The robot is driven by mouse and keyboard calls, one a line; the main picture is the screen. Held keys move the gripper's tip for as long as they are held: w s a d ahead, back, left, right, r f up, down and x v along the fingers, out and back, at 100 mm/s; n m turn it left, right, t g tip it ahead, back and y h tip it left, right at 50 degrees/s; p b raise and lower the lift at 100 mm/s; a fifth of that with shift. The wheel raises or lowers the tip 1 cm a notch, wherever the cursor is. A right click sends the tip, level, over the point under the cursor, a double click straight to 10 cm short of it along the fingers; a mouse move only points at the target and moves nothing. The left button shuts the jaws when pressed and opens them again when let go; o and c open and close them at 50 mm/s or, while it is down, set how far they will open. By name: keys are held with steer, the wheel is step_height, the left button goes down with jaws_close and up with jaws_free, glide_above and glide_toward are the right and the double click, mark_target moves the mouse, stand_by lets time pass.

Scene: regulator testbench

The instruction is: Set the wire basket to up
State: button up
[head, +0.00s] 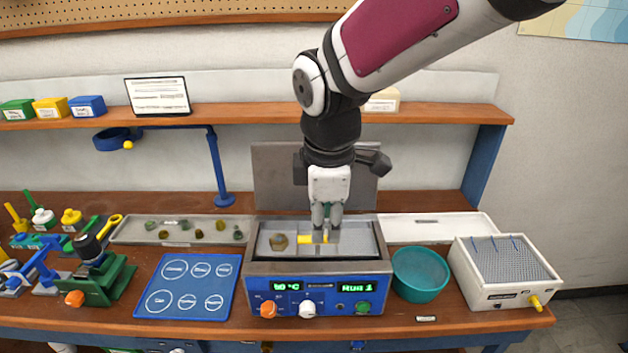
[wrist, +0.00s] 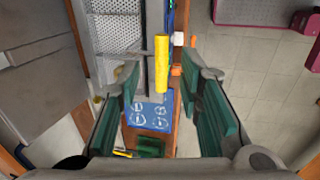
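The wire basket (head: 345,243) sits in the tank of the blue bath unit (head: 318,283) at the middle of the bench. Its yellow handle (head: 306,240) shows just below my gripper (head: 326,220). In the wrist view, the basket's mesh (wrist: 118,35) is at the upper left, and the yellow handle (wrist: 162,62) lies between the two green-padded fingers of my gripper (wrist: 160,75). The fingers are spread apart, with a gap on both sides of the handle. I cannot tell how deep the basket hangs in the tank.
A teal bowl (head: 420,272) and a white box with a mesh top (head: 505,270) stand right of the bath. A blue mat with white circles (head: 187,286) lies to its left. Trays (head: 150,230) line the back, and a shelf (head: 240,113) runs above.

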step_height(320, 180, up, 6)
steer(key=s, duration=0.1)
steer(key=shift+s+r, duration=0.15)
steer(key=shift+r, duration=0.05)
steer(key=shift+d, duration=0.1)
steer(key=s+d+m+t, duration=0.3)
steer(key=s+d+m, duration=1)
steer(key=d+m, duration=0.2)
steer(key=shift+s+r+m+b, duration=0.25)
steer(key=shift+r+m+b, duration=0.1)
steer(key=shift+m, duration=0.95)
